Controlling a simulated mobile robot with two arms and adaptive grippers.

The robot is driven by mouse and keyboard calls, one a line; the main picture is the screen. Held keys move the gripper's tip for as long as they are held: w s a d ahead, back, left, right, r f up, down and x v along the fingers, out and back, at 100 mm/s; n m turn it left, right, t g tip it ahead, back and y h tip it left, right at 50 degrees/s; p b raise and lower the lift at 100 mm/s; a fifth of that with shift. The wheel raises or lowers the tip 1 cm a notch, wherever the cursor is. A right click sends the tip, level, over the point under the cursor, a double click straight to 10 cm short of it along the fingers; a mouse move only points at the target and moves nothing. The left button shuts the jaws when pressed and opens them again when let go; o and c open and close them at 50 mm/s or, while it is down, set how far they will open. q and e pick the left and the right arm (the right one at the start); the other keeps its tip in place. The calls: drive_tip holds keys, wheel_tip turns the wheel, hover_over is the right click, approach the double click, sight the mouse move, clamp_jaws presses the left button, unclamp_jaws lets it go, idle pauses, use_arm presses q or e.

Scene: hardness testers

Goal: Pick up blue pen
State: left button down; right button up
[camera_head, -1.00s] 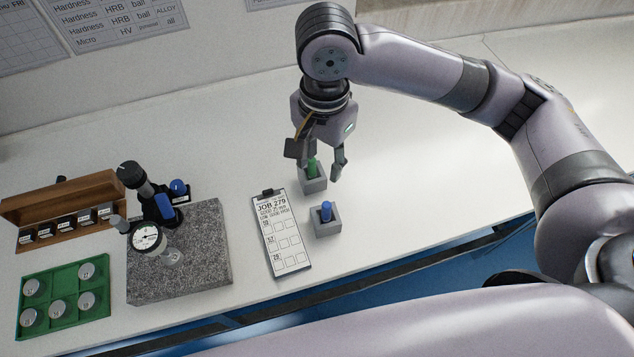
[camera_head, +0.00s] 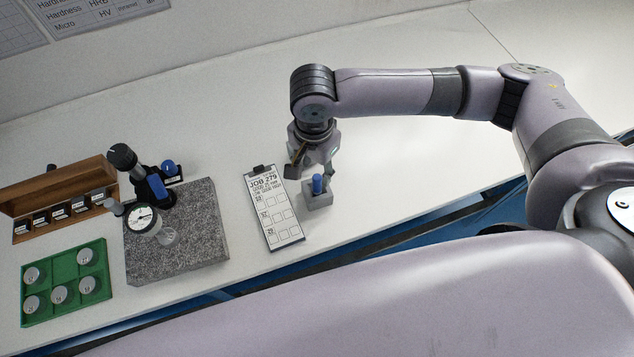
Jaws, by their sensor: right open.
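The blue pen (camera_head: 318,184) stands upright in a small grey block holder (camera_head: 319,201) on the white bench, just right of the clipboard. My right gripper (camera_head: 312,172) is open and points down, with its fingers close behind or above the pen's top. The pen shows between and below the two fingers. I cannot tell whether either finger touches it. The green pen and its holder are hidden now, probably by the gripper. My left gripper is not in view.
A clipboard (camera_head: 285,231) lies left of the holder. Further left are a granite plate (camera_head: 207,237) with a dial gauge (camera_head: 141,217), a green tray (camera_head: 61,256) of round discs and a wooden rack (camera_head: 73,182). The bench (camera_head: 400,150) is clear to the right.

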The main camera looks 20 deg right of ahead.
sight(317, 177)
drive_tip(key=f, duration=0.4)
drive_tip(key=shift+s+d, duration=0.1)
drive_tip(key=shift+d, duration=0.15)
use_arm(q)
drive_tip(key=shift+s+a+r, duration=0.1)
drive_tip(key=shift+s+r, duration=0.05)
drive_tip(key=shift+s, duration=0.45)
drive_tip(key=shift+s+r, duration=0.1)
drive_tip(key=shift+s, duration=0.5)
use_arm(e)
drive_tip(key=shift+c, duration=0.3)
drive_tip(key=c, duration=0.4)
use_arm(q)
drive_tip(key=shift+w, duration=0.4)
use_arm(e)
clamp_jaws()
